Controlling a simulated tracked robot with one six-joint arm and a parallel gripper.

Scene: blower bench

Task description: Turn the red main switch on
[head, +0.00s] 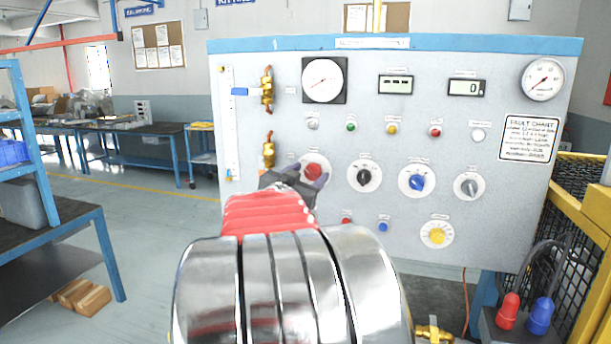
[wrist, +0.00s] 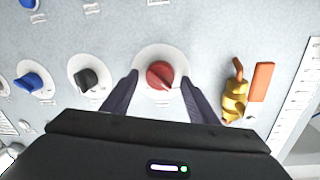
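The red main switch is a round red knob (head: 312,171) on a white disc at the left of the grey panel (head: 400,115). In the wrist view the red knob (wrist: 160,75) lies between the tips of my two fingers. My gripper (head: 305,180) is in front of this knob in the head view, and it also shows in the wrist view (wrist: 158,90). The fingers are open, one on each side of the knob, with a visible gap to it on both sides. The gripper hides part of the knob's disc and label in the head view.
A black knob (head: 364,175), a blue knob (head: 417,182) and a grey knob (head: 469,187) sit right of the red one. A brass valve (head: 268,150) is close on its left. A yellow knob (head: 437,236) is lower down.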

